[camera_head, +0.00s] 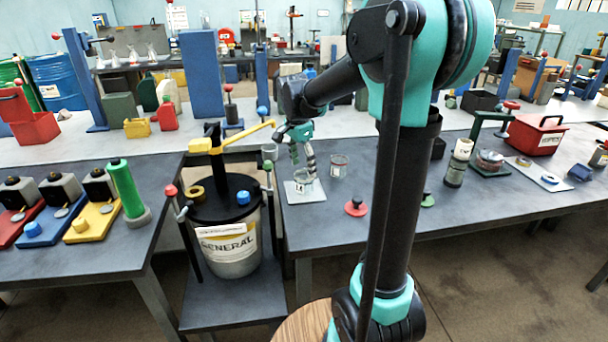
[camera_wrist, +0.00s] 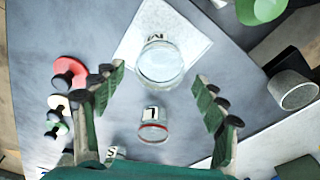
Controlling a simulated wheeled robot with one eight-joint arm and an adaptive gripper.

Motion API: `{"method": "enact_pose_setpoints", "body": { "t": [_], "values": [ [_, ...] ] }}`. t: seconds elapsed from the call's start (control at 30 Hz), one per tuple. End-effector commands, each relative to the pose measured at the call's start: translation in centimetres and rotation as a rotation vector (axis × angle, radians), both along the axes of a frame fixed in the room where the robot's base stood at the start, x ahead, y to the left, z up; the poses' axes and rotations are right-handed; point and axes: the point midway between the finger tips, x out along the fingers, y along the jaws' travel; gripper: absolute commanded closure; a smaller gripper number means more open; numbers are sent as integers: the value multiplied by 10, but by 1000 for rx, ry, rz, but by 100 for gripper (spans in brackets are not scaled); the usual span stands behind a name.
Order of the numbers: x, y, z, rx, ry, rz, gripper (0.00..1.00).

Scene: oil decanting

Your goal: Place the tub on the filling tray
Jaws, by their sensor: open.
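A clear tub with a white label stands on the white filling tray (camera_head: 290,198), beside the oil drum; in the wrist view this tub (camera_wrist: 160,63) sits upright on the tray (camera_wrist: 196,40), and its label seems to read M. My gripper (camera_head: 303,162) is open just above the tub. In the wrist view my gripper (camera_wrist: 158,86) has its fingers spread wide, with nothing held; the tub lies beyond the fingertips. A second clear tub (camera_head: 339,166) with a red band stands right of the tray; it also shows in the wrist view (camera_wrist: 153,130), labelled L.
A drum marked GENERAL (camera_head: 231,250) with a yellow-handled pump (camera_head: 243,139) stands on a low stand left of the tray. A grey cup-like part (camera_head: 269,151) hangs near the tray. Red knob-topped piece (camera_head: 355,207) stands front right.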

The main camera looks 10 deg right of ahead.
Motion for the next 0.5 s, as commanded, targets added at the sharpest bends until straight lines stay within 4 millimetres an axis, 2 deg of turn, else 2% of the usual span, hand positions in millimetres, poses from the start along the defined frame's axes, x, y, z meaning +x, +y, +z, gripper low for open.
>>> {"method": "enact_pose_setpoints", "body": {
  "t": [0.2, 0.33, 0.5],
  "values": [
    [-3, 5, 45, 0, 0, 1, 28],
    [-3, 7, 63, 0, 0, 2, 28],
    [-4, 9, 76, 0, 0, 1, 28]
  ]
}}
